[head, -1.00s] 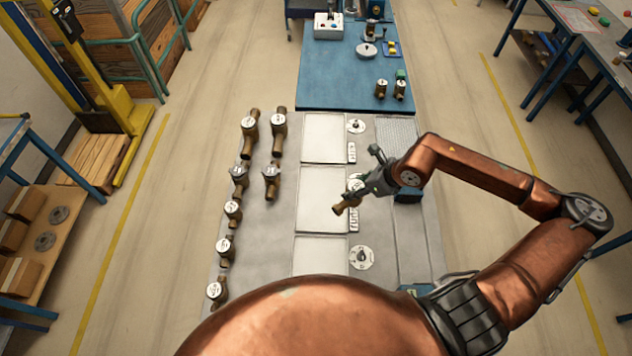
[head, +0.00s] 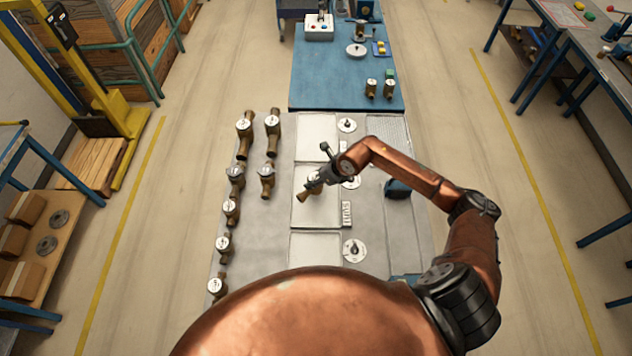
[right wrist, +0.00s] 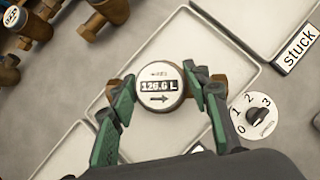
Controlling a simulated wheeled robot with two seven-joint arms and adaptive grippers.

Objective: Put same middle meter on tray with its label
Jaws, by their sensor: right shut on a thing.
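My right gripper (head: 312,186) is shut on a brass meter (head: 303,196), over the middle white tray (head: 320,219). In the right wrist view the green fingers of the gripper (right wrist: 160,94) sit on either side of the meter (right wrist: 160,78), whose white round face reads 126.6 L with an arrow. I cannot tell whether the meter touches the tray (right wrist: 222,75). The middle tray's label (head: 346,213) lies at its right side, too small to read. My left gripper is not in view.
Far (head: 317,130) and near (head: 314,247) trays flank the middle one. A "stuck" label (right wrist: 297,49) and a numbered dial (right wrist: 257,117) lie close by. Several brass meters (head: 236,175) stand at the table's left. A blue table (head: 330,85) stands beyond.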

